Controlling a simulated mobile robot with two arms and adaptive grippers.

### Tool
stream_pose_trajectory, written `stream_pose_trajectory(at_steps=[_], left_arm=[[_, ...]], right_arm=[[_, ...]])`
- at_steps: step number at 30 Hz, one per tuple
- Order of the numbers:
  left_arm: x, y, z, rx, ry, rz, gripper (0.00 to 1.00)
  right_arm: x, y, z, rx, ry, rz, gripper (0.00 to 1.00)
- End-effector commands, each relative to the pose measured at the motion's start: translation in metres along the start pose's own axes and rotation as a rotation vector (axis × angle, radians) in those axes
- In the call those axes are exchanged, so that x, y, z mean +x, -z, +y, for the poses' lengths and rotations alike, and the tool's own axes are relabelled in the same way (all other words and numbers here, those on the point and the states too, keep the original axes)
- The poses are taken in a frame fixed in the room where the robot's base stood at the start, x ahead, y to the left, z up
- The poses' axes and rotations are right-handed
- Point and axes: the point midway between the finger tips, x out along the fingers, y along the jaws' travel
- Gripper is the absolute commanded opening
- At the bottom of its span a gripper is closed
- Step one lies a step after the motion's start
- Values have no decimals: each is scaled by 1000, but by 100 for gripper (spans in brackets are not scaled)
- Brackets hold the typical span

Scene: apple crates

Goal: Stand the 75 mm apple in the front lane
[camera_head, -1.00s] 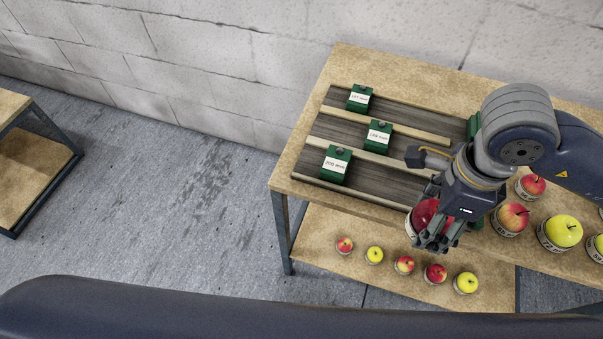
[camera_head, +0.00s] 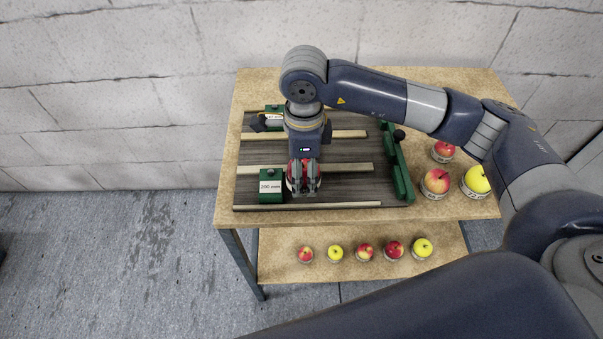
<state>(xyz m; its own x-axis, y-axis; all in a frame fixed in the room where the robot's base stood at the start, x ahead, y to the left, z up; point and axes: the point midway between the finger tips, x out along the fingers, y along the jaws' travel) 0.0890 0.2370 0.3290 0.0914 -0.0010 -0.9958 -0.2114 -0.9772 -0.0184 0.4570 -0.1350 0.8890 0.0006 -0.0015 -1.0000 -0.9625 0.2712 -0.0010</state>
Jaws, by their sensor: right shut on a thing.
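My right gripper (camera_head: 304,189) points down and is shut on a red apple (camera_head: 293,181). The fingers hide most of the apple, and a pale ring shows low around it; its marking cannot be read. The gripper holds it at the front lane (camera_head: 345,187) of the dark board, just right of the green block (camera_head: 270,188) labelled 200 mm. I cannot tell whether the apple touches the lane floor. My left gripper is not in view.
Pale strips (camera_head: 350,169) separate the lanes. A green end bar (camera_head: 402,175) with a black knob closes them at the right. Red apples (camera_head: 437,180) and a yellow apple (camera_head: 477,180) stand right of it. Several apples sit on the lower shelf (camera_head: 290,270).

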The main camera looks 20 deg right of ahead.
Motion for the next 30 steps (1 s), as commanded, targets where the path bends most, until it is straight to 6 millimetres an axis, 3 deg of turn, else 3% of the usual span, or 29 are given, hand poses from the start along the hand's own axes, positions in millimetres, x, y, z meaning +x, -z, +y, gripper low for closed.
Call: stream_pose_trajectory(at_steps=[5,13,24,25,27,30], left_arm=[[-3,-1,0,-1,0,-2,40],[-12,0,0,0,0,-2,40],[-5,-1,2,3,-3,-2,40],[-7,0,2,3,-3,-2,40],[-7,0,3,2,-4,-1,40],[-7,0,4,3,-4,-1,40]], right_arm=[[4,-4,-5,1,-1,0,33],[35,-4,-4,1,-2,0,33],[41,-4,-5,0,1,-1,33],[39,-4,-4,0,0,-1,68],[39,-4,-4,0,0,0,81],[39,-4,-5,1,0,-1,81]])
